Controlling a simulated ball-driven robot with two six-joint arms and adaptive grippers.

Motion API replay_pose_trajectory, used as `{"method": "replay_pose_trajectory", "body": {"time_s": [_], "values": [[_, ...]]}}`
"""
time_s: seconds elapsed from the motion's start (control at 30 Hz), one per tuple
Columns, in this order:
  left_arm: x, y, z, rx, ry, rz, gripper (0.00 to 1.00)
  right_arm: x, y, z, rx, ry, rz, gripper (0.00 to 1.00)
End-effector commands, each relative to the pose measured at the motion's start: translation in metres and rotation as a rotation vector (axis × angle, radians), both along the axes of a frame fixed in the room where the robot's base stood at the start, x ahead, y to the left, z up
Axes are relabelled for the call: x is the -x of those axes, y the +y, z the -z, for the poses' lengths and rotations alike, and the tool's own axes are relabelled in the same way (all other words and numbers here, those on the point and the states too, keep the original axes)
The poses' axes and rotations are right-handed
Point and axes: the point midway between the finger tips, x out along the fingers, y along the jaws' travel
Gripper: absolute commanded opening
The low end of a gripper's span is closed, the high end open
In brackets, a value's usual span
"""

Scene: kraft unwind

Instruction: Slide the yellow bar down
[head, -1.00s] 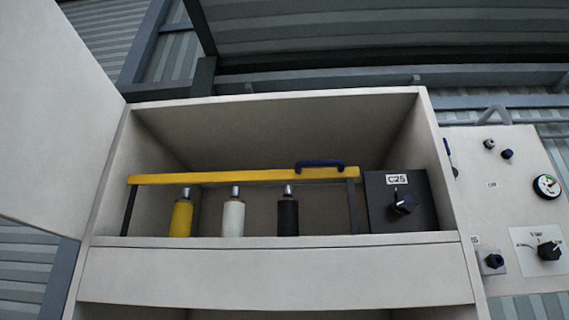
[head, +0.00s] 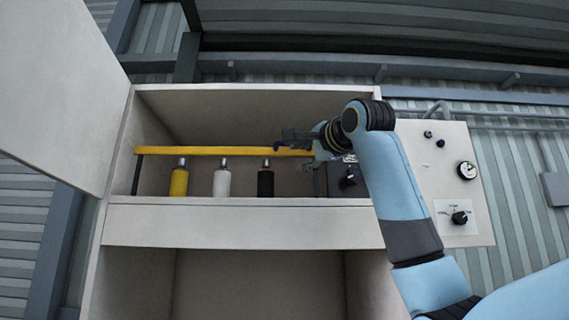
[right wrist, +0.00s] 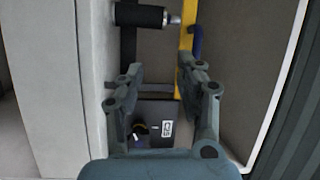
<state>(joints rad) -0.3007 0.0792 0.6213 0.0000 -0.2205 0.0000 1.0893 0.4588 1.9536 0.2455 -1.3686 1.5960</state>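The yellow bar (head: 210,151) lies level across the upper cabinet compartment, above several small cylinders. In the right wrist view the bar (right wrist: 186,42) runs up the picture from behind the right-hand finger, and its dark blue handle (right wrist: 196,42) shows just past the fingertips. My right gripper (head: 300,150) is at the bar's right end in the head view; its fingers cover much of the handle there. In the right wrist view the gripper (right wrist: 163,74) is open, with nothing clearly held between its fingers. Whether it touches the bar I cannot tell. My left gripper is not in view.
Yellow (head: 179,182), white (head: 222,182) and black (head: 265,183) cylinders stand below the bar. A dark C25 switch box (head: 349,186) sits right of them. An open cabinet door (head: 60,80) is at left, a control panel (head: 440,180) at right.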

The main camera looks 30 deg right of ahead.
Motion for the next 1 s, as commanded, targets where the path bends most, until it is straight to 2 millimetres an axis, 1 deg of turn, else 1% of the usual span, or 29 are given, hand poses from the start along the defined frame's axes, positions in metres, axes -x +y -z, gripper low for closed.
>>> {"method": "replay_pose_trajectory", "body": {"time_s": [0.03,0.07,0.13,0.2,0.27,0.37,0.5,0.7,0.83,1.0], "values": [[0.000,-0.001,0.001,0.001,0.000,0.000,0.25,0.009,-0.004,-0.021,-0.032,-0.039,0.000,0.36],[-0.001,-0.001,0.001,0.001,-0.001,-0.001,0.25,0.012,-0.005,-0.030,-0.050,-0.056,-0.001,0.36],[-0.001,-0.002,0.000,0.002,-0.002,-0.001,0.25,0.016,-0.007,-0.043,-0.075,-0.079,-0.004,0.36],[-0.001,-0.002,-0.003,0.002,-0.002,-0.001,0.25,0.014,-0.008,-0.048,-0.086,-0.086,-0.006,0.36],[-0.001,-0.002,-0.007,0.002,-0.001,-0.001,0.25,0.008,-0.009,-0.050,-0.089,-0.085,-0.006,0.36],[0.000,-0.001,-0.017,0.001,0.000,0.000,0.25,-0.009,-0.011,-0.053,-0.088,-0.083,-0.007,0.36],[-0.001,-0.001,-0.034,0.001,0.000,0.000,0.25,-0.038,-0.015,-0.058,-0.088,-0.082,-0.006,0.36],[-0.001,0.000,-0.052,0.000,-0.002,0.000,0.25,-0.071,-0.020,-0.064,-0.086,-0.084,-0.006,0.36],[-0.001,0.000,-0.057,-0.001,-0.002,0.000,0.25,-0.083,-0.022,-0.064,-0.084,-0.084,-0.005,0.36],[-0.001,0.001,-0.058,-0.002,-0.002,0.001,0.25,-0.088,-0.023,-0.063,-0.082,-0.085,-0.005,0.36]]}}
